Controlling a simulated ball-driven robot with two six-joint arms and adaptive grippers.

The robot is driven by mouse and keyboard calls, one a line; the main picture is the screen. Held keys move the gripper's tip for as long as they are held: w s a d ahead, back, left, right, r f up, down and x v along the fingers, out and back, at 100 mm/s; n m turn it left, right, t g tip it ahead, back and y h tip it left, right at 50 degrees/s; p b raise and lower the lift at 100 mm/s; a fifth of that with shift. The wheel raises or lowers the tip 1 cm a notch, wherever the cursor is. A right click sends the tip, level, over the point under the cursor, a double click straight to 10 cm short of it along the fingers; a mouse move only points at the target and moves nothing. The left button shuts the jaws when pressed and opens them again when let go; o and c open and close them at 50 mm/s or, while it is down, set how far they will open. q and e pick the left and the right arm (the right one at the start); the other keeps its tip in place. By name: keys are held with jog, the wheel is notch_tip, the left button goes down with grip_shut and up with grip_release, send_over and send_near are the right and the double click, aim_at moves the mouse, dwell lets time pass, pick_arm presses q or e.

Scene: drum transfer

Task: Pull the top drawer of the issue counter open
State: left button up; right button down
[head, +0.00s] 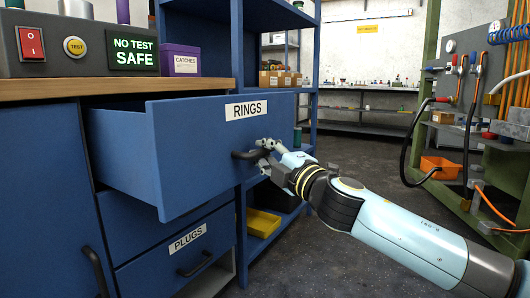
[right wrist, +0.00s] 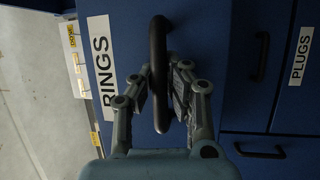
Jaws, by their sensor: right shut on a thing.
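The top drawer (head: 210,140) of the blue issue counter, labelled RINGS, stands well out from the counter in the head view. Its black handle (head: 246,155) is on the drawer front. My right gripper (head: 266,150) is shut on this handle. In the right wrist view the two fingers (right wrist: 162,95) sit on either side of the dark handle (right wrist: 158,60), beside the RINGS label. The inside of the drawer is mostly hidden by its side and front. My left gripper is in neither view.
The PLUGS drawer (head: 178,246) below is shut. A control box (head: 80,48) with a lit NO TEST SAFE sign and a purple CATCHES box (head: 181,60) stand on the countertop. Blue shelving (head: 307,100) is behind the drawer. A hose rack (head: 480,120) stands at right; dark floor (head: 350,160) lies between.

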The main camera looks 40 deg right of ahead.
jog(key=c, duration=1.3)
grip_release()
jog(key=s, duration=0.4)
jog(key=s+f, duration=0.1)
jog(key=s, duration=0.3)
jog(key=s+f, duration=0.1)
jog(key=s, duration=0.2)
jog(key=shift+s+f, duration=0.1)
jog(key=shift+s, duration=0.3)
jog(key=shift+f, duration=0.1)
